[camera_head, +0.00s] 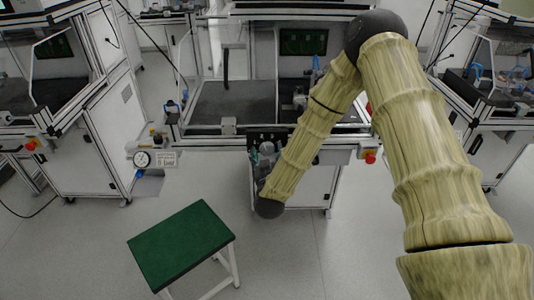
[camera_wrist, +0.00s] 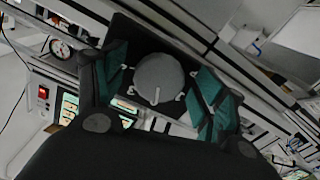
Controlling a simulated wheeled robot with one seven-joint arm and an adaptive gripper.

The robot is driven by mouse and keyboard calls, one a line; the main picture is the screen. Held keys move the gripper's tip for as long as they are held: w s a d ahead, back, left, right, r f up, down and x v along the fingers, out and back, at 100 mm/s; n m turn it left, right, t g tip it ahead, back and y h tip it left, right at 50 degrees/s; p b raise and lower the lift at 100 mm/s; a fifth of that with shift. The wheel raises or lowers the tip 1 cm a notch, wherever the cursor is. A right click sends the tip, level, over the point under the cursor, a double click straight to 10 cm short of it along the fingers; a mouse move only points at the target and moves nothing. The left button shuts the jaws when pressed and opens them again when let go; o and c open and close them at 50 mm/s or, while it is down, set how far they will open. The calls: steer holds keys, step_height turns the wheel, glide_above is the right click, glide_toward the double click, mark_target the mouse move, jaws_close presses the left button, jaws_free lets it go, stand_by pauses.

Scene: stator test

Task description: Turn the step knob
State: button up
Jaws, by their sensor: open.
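The step knob (camera_wrist: 158,80) is a round grey dial with a white pointer line on a dark panel (camera_wrist: 176,112). It shows near the middle of the wrist view, with the line toward the picture's bottom. My gripper (camera_wrist: 162,76) is open, with one teal-padded finger on each side of the knob. Gaps show between the pads and the knob, and I see no contact. How deep the fingertips reach along the knob is unclear. In the head view my gripper (camera_head: 264,152) is at the bench front, and my arm hides the knob there.
A round pressure gauge (camera_head: 142,159) is left of the panel. A red switch (camera_wrist: 43,93) and lit displays (camera_wrist: 69,107) sit near my gripper. A red button (camera_head: 370,157) is at the right of the bench front. A green-topped stool (camera_head: 180,245) stands on the floor.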

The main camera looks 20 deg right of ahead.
steer(key=c, duration=1)
steer(key=shift+c, duration=0.2)
steer(key=shift+f+m, duration=0.1)
steer(key=shift+m, duration=0.2)
steer(key=m+b, duration=0.2)
steer(key=m, duration=0.1)
steer(key=shift+a+m+b, duration=0.1)
steer(key=shift+m+b, duration=1.4)
steer(key=shift+m, duration=1.2)
